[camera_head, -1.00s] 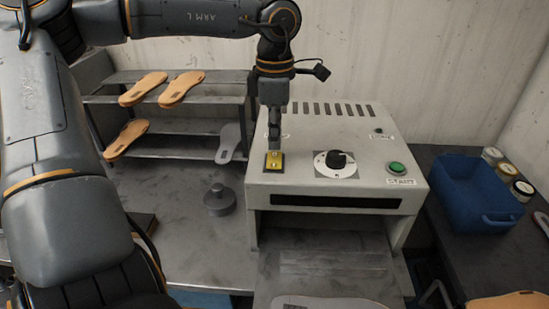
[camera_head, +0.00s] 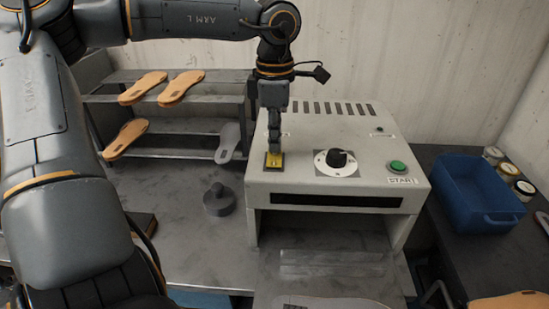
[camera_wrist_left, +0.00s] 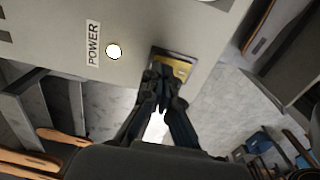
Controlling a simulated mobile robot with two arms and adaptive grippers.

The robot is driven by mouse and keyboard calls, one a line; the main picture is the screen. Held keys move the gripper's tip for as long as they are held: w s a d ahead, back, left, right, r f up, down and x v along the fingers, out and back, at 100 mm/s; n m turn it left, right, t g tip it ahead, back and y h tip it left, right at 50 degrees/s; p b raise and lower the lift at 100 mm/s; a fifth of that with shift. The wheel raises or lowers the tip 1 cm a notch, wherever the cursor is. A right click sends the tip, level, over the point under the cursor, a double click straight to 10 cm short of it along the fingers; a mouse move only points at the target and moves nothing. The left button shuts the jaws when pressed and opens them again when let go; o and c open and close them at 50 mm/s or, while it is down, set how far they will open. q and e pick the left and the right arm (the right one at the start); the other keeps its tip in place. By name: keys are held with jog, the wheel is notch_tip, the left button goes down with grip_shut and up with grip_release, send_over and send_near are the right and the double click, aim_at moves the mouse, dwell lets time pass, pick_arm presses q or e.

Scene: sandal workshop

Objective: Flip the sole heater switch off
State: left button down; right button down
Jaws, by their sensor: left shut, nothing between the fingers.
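The sole heater (camera_head: 300,185) is a pale grey box with a slotted top and a dark front slit. Its switch (camera_head: 274,163) is a yellow plate at the left of the sloped front. My left gripper (camera_head: 275,147) is shut and empty, pointing down with its fingertips at the switch and hiding part of it. In the left wrist view, the shut fingertips (camera_wrist_left: 163,74) overlap the yellow switch plate (camera_wrist_left: 181,67). I cannot tell the lever's position. A white round lamp (camera_wrist_left: 113,51) stands next to the POWER label (camera_wrist_left: 93,43). My right gripper is not in view.
A black dial (camera_head: 337,158) and a green START button (camera_head: 397,167) are on the heater's front. A shelf rack (camera_head: 170,75) with several soles stands left. A dark round weight (camera_head: 219,200) is on the bench. A blue crate (camera_head: 478,190) and jars (camera_head: 508,172) are right.

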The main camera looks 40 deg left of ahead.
pick_arm(q)
jog(key=shift+f+b, duration=0.45)
jog(key=shift+f, duration=0.15)
jog(key=shift+r, duration=0.1)
jog(key=shift+r+p, duration=2.5)
jog(key=shift+r, duration=1)
